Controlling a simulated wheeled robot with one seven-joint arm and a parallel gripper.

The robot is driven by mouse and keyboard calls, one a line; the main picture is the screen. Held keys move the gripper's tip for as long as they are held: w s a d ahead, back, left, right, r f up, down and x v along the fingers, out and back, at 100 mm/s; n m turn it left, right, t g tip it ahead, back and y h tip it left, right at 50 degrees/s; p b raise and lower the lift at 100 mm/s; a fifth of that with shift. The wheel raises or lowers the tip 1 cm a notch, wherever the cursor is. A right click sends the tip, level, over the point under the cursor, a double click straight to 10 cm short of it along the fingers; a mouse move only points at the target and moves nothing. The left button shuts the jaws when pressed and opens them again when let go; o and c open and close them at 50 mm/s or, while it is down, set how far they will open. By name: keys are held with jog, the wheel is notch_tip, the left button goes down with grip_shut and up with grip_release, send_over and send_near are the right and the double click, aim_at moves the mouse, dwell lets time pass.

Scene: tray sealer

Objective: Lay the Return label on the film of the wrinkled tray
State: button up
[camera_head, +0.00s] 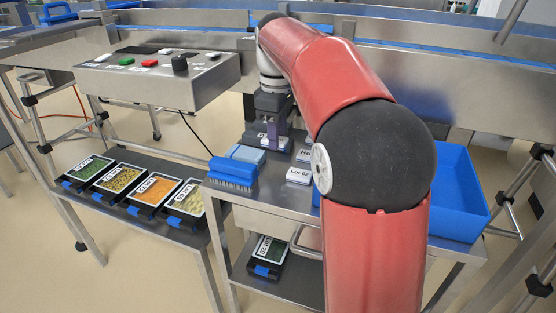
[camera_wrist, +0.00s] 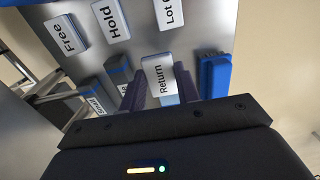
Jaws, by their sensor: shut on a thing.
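My gripper (camera_wrist: 160,92) is shut on the Return label (camera_wrist: 161,74), a white piece lettered "Return", held between the dark fingers in the wrist view. In the head view my gripper (camera_head: 268,136) points down over the steel cart top; the label is not distinct there. Several film-covered black trays stand in a row on the lower steel table at the left: green (camera_head: 88,170), yellow (camera_head: 119,179), orange (camera_head: 154,190) and pale (camera_head: 187,200). I cannot tell which film is wrinkled.
A blue brush (camera_head: 232,174) and a light blue block (camera_head: 246,154) are left of my gripper. Label blocks Free (camera_wrist: 67,36), Hold (camera_wrist: 110,20) and Lot 62 (camera_head: 299,175) stand on the cart. A blue bin (camera_head: 460,190) is at right. A control box (camera_head: 160,78) overhangs behind the trays.

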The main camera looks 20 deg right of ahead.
aim_at(277, 166)
jog(key=shift+f+b, duration=0.35)
jog(key=shift+f, duration=2.55)
jog(key=shift+f, duration=0.1)
jog(key=o, duration=0.9)
jog(key=shift+o, duration=0.2)
